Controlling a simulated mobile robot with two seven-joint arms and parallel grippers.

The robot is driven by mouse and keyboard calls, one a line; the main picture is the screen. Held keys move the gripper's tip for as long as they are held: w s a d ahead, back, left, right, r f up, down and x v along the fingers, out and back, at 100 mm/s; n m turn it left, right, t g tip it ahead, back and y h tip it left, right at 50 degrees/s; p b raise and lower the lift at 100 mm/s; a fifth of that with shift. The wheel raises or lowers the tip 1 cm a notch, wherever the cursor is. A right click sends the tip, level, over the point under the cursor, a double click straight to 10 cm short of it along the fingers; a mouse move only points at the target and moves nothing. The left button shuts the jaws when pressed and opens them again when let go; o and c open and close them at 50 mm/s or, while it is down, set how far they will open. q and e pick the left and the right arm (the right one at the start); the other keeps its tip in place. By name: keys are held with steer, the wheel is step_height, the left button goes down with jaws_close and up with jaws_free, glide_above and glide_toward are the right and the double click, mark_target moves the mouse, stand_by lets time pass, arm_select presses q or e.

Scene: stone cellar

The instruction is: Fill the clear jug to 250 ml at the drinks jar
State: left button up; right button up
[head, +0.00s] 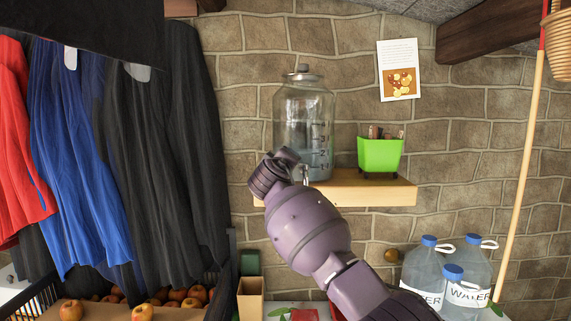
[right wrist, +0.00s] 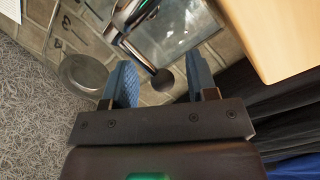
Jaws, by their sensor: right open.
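The drinks jar (head: 303,120) is a clear glass jar with a grey lid and level marks, standing on a wooden shelf (head: 390,192). My right arm reaches up in front of its lower part, hiding most of its tap in the head view. In the right wrist view my right gripper (right wrist: 162,85) is open, with blue fingers on either side of a dark round knob (right wrist: 166,79) on the jar's metal tap. I cannot tell whether a finger touches it. I cannot make out the clear jug in either view. My left gripper is out of view.
A green pot (head: 380,153) stands right of the jar on the shelf. Hanging clothes (head: 110,150) fill the left side. Water bottles (head: 424,269) stand low at the right, near a leaning pole (head: 520,170). Apples (head: 143,312) lie in a crate below.

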steer(key=c, duration=0.9)
steer(key=shift+s, duration=0.1)
steer(key=shift+s+d+n+y+p, duration=0.1)
steer(key=shift+s+n+y+p, duration=0.2)
steer(key=shift+n+y+p, duration=0.6)
steer(key=shift+s+d+n+y+p, duration=0.1)
steer(key=shift+s+n+y+p, duration=0.3)
steer(key=shift+y, duration=0.9)
steer(key=shift+s+d+n+g+y, duration=0.1)
steer(key=shift+s+n+g+y, duration=0.15)
steer(key=shift+n+y, duration=0.65)
steer(key=shift+s+d+n+g+y, duration=0.15)
steer(key=shift+n+y, duration=0.35)
steer(key=shift+y, duration=0.75)
steer(key=shift+s+d+n+g+y, duration=0.1)
steer(key=shift+s+n+g+y, duration=0.15)
steer(key=shift+n+y, duration=0.65)
steer(key=shift+s+y, duration=0.1)
steer(key=shift+y, duration=0.15)
